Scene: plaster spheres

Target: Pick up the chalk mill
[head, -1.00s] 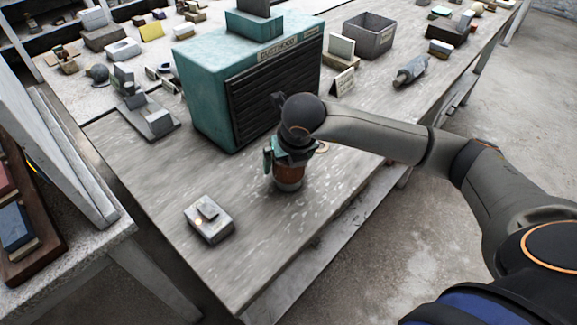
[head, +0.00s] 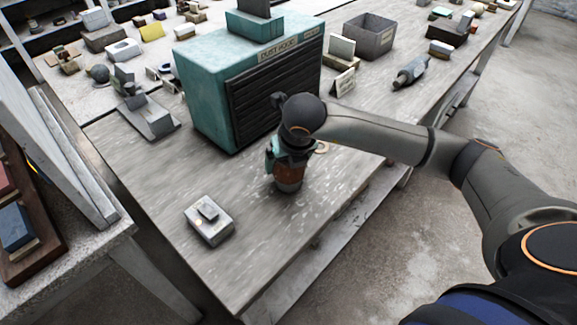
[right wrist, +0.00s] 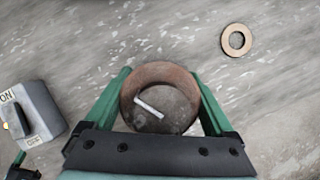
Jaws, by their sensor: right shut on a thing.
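The chalk mill (head: 289,181) is a small reddish-brown cylinder on the grey bench, beside the teal cabinet. In the right wrist view I look down into the chalk mill (right wrist: 181,76), a round rusty-brown vessel with a white stick of chalk inside it. My right gripper (head: 283,160) is over it, with its green fingers on either side. In the right wrist view my right gripper (right wrist: 160,100) is shut on it. I cannot tell whether its base is clear of the bench. My left gripper does not show.
A teal cabinet (head: 205,95) with dark slats stands close behind. A grey switch box (head: 209,229) sits at front left. A tan ring (right wrist: 237,41) lies near the mill. The bench's front edge is close, and bare bench lies between box and mill.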

